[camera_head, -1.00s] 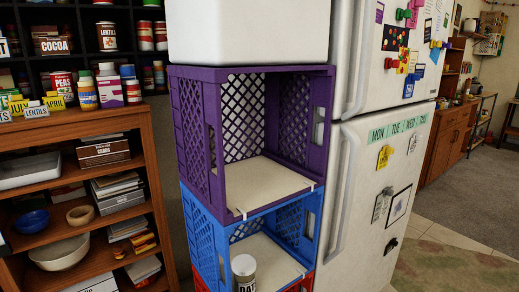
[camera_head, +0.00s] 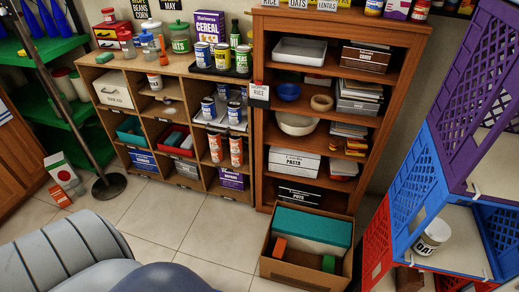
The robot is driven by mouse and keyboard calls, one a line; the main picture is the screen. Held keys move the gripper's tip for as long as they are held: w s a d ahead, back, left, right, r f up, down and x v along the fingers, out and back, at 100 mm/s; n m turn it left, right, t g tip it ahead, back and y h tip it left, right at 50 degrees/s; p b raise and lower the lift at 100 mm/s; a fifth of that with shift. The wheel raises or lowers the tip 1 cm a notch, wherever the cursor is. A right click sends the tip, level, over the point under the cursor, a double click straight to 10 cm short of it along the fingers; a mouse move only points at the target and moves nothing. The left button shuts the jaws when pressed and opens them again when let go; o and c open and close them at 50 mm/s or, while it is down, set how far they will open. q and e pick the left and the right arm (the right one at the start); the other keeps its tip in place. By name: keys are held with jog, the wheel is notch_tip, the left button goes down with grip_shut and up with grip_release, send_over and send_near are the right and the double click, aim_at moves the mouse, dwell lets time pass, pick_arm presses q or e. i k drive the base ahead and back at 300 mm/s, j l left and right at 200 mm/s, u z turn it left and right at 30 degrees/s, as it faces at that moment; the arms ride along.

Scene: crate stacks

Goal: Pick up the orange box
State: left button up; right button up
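A small orange box (camera_head: 279,246) stands inside an open cardboard box (camera_head: 303,280) on the tiled floor at the lower middle of the head view. It is at the left side of that box, in front of a large box with a teal top (camera_head: 313,226). A small green block (camera_head: 328,264) is to its right. Another orange item, a small orange-and-white carton (camera_head: 60,196), is on the floor at the far left. Neither of my grippers is in view.
Purple, blue (camera_head: 419,187) and red (camera_head: 377,243) crates are stacked at the right, close to the cardboard box. A wooden shelf (camera_head: 262,150) stands behind it. A pole with a round base (camera_head: 110,186) stands at the left. The tiles (camera_head: 180,220) left of the cardboard box are clear.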

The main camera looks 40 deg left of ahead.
aim_at(278, 253)
jog(key=u, duration=0.9)
